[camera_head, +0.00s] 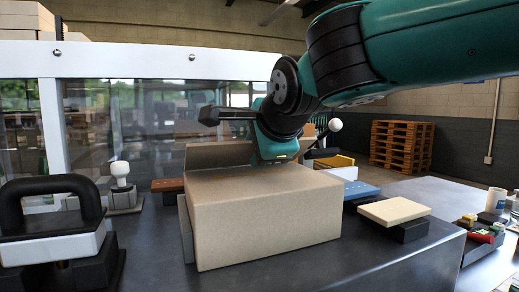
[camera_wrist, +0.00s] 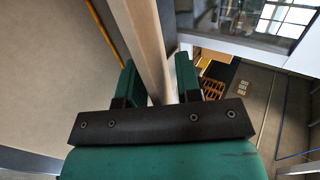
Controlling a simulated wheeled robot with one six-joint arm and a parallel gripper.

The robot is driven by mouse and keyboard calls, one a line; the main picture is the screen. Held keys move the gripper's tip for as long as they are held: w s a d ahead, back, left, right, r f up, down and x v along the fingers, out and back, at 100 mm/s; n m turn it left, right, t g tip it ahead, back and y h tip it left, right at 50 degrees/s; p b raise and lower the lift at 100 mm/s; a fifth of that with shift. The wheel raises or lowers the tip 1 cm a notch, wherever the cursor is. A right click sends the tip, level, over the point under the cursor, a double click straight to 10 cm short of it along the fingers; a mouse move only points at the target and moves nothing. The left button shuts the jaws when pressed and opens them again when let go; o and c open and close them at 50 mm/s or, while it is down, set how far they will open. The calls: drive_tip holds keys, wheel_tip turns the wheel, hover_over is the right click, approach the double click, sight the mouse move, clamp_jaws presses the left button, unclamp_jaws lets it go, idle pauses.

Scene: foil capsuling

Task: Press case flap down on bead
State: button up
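The cardboard case (camera_head: 265,220) stands closed-sided on the dark table in the middle of the head view. One flap (camera_head: 218,153) stands raised at its back left. My gripper (camera_wrist: 160,84) is over the back of the case; its fingertips are hidden in the head view. In the wrist view the two green fingers stand either side of a tan board edge (camera_wrist: 150,40), seemingly the flap, with a small gap beside the right finger. A thin orange line, seemingly the bead (camera_wrist: 101,27), runs along the brown surface on the left.
A black-handled tool (camera_head: 55,215) stands at left, with a white-knobbed piece (camera_head: 121,172) behind it. A beige block (camera_head: 394,211) and a blue block (camera_head: 361,190) lie right of the case. A white-framed clear panel (camera_head: 150,60) stands behind.

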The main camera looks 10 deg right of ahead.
drive_tip(key=b+v, duration=0.3)
drive_tip(key=v, duration=1.4)
drive_tip(key=shift+s+b, duration=0.15)
drive_tip(key=shift+b, duration=0.25)
drive_tip(key=shift+r, duration=0.1)
